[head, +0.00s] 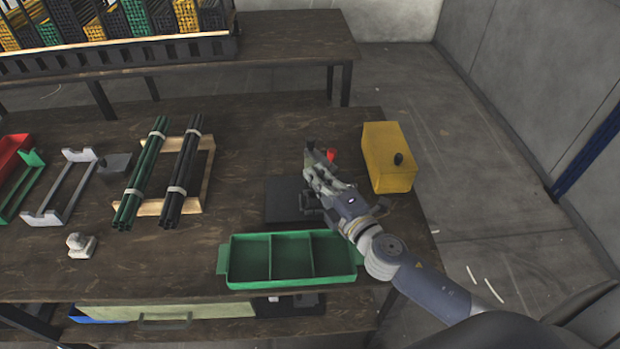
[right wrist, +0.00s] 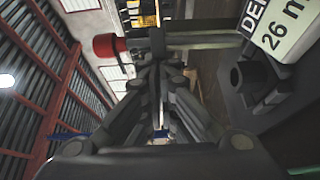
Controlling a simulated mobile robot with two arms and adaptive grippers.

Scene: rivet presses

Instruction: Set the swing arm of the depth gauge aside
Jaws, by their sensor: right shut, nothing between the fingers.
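The depth gauge shows in the right wrist view as a dark body with a white label (right wrist: 284,28) reading "26 m", cut off by the picture edge. Its swing arm (right wrist: 205,40) is a bar running left from the body to a red knob (right wrist: 108,46). In the head view the red knob (head: 331,155) shows just beyond my right gripper (head: 312,150), which hides most of the gauge. My right gripper's fingers (right wrist: 157,75) are closed together and empty, close to the bar; I cannot tell whether they touch it. My left gripper is not in view.
A yellow box (head: 380,170) with a black knob stands right of my right gripper. A green three-compartment tray (head: 290,285) lies at the table's front. Tied green rods (head: 141,180) and black rods (head: 184,175) lie on a wooden frame to the left. A dark plate (head: 283,205) lies near the gripper.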

